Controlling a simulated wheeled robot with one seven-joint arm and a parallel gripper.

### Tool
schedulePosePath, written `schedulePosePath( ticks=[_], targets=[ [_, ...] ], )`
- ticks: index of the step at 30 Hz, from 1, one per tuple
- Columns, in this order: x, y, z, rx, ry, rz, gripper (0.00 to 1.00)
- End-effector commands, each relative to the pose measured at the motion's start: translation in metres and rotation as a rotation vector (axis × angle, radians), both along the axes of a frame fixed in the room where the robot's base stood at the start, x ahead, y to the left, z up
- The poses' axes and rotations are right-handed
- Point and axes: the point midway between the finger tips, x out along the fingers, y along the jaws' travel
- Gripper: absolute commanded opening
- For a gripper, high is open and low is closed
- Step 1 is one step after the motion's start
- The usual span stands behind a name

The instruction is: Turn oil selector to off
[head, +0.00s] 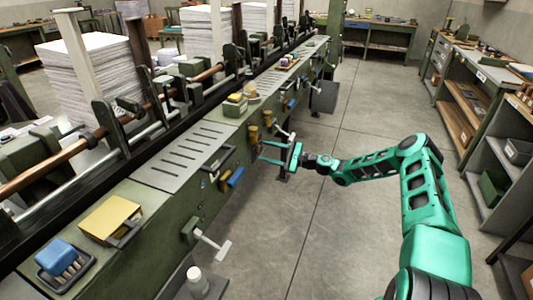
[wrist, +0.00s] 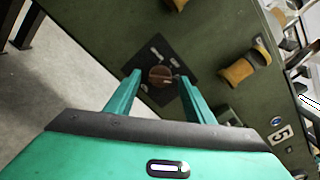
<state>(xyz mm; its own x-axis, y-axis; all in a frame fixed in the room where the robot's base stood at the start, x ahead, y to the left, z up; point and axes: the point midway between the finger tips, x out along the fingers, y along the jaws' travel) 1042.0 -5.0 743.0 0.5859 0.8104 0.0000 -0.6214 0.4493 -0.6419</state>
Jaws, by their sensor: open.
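The selector, a brown round knob (wrist: 160,74) with a small pointer on its right side, sits on a dark square plate (wrist: 153,96) with pale markings. The plate is mounted on the green machine side and appears as a diamond in the wrist view. My gripper (wrist: 159,79) is open and empty, with its two teal fingers on either side of the knob in the picture. I cannot tell whether they touch it. In the head view my gripper (head: 271,152) points at the machine's side panel, and I cannot make out the selector there.
In the head view, a blue handle (head: 236,177) and a white T-handle (head: 213,243) stick out of the machine. Open floor (head: 320,200) lies between the machine and the right-hand shelves (head: 460,115).

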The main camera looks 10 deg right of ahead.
Motion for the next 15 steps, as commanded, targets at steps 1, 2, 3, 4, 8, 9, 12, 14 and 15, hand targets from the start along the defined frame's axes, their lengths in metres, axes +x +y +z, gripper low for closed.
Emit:
schedulePosePath(
  ticks=[1,2,3,4,8,9,12,14,15],
  targets=[
    [0.0023,0.0038,-0.0003,-0.001,0.000,0.001,0.48],
    [0.0034,0.0053,-0.0003,-0.001,0.000,0.001,0.48],
    [0.0046,0.0072,-0.0004,-0.001,0.000,0.001,0.48],
    [0.0054,0.0082,-0.0003,-0.001,0.000,0.001,0.48],
    [0.0069,0.0098,-0.0004,-0.001,0.000,0.001,0.48],
    [0.0069,0.0099,-0.0004,-0.001,0.000,0.001,0.48],
    [0.0068,0.0097,-0.0004,-0.001,0.001,0.000,0.48],
    [0.0068,0.0096,-0.0003,-0.001,0.001,0.000,0.46],
    [0.0067,0.0096,-0.0003,-0.001,0.001,0.000,0.36]
  ],
)
